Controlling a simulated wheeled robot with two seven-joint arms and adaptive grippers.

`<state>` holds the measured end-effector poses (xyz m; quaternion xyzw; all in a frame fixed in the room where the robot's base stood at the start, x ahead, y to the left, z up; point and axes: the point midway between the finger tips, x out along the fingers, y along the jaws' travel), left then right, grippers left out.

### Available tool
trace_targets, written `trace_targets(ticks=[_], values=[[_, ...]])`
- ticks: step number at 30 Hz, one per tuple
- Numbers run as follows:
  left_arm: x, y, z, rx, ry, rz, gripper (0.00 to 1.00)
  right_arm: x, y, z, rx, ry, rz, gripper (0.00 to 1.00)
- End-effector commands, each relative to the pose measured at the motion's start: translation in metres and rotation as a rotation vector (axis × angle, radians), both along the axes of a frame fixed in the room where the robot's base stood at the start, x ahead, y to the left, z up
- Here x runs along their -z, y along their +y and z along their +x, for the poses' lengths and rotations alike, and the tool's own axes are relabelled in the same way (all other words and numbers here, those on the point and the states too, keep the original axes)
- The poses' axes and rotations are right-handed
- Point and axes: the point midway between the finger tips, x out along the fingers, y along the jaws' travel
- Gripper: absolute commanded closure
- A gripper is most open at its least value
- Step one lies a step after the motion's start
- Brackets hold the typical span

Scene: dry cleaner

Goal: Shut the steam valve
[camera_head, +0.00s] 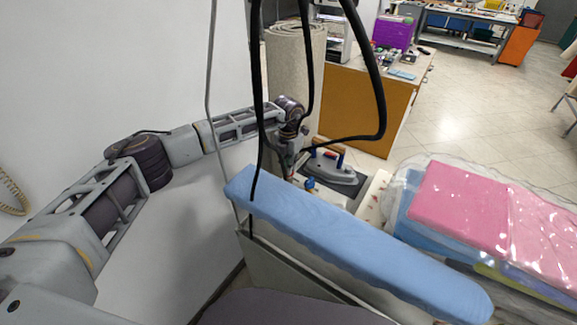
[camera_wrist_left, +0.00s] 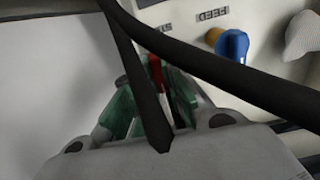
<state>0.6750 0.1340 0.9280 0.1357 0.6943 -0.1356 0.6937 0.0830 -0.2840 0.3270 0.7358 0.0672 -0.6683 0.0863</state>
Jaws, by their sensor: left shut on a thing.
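The steam valve's red handle (camera_wrist_left: 157,72) shows in the left wrist view between my green fingertips, beside a partly covered label beginning "ST". My left gripper (camera_wrist_left: 156,98) is shut on this red handle. A black hose crosses in front and hides part of the fingers and handle. In the head view my left gripper (camera_head: 291,158) reaches down behind the blue ironing board, near the iron; the red handle cannot be made out clearly there. The handle's exact angle is hard to tell. My right gripper is not in view.
A blue knob (camera_wrist_left: 232,44) under a "FEED" label sits to the right of the handle; it also shows in the head view (camera_head: 310,184). An iron (camera_head: 332,170), the blue ironing board (camera_head: 350,245) and wrapped pink laundry (camera_head: 480,205) are close by. Black hoses hang over the arm.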

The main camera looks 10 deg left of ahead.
Motion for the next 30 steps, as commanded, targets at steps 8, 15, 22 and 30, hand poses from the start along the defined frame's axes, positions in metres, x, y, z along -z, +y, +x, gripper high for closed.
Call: trace_targets(ticks=[8,15,22,30], values=[[-0.0022,0.0006,0.0014,-0.016,-0.004,-0.001,1.0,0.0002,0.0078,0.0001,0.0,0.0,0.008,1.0],[-0.0023,0.0007,0.0016,-0.016,-0.004,-0.001,0.81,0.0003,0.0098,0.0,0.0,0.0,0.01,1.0],[-0.0011,0.0002,0.0007,-0.014,-0.002,-0.001,0.66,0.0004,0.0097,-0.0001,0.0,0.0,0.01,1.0],[-0.0017,-0.0001,0.0004,-0.012,-0.001,0.0,0.66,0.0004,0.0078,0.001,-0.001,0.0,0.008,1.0]])
